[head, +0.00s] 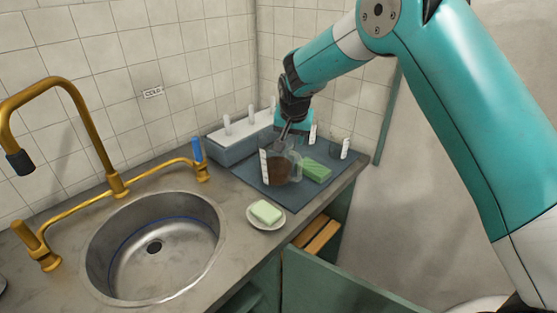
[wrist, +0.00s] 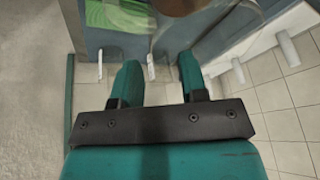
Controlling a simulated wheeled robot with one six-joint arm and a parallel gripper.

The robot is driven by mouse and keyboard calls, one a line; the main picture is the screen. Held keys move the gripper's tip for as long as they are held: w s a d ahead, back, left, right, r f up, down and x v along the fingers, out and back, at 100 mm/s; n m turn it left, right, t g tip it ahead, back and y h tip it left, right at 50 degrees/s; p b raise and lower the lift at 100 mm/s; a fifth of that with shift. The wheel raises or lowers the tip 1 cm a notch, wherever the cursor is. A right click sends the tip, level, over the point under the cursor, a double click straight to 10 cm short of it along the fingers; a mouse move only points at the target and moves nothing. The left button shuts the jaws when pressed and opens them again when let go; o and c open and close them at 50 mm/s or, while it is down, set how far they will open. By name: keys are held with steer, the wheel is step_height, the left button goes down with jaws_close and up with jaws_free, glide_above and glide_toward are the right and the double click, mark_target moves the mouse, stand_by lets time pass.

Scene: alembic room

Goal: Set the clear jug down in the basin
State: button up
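The clear jug (head: 279,168), with dark brown contents and a white marked strip, stands upright on the dark mat (head: 245,172) right of the sink. My gripper (head: 286,133) is over the mat, pointing down just behind and above the jug. In the wrist view, the fingers of my gripper (wrist: 160,82) are apart with nothing clearly held between them. Part of the jug (wrist: 205,22) shows beyond the fingertips at the top; whether they touch it is unclear. The round steel basin (head: 185,272) is empty, with a drain in its floor.
A rack with white pegs (head: 230,147) is at the back. A soap dish (head: 253,222) sits between mat and basin. A brass tap (head: 108,160) rises behind the basin.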

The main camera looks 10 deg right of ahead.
mark_target(293, 146)
steer(key=p+x, duration=0.1)
steer(key=x, duration=0.3)
steer(key=shift+d+f+p, duration=0.25)
steer(key=shift+f+p, duration=0.15)
jaws_close()
steer(key=shift+w+r, duration=0.1)
stand_by(0.9)
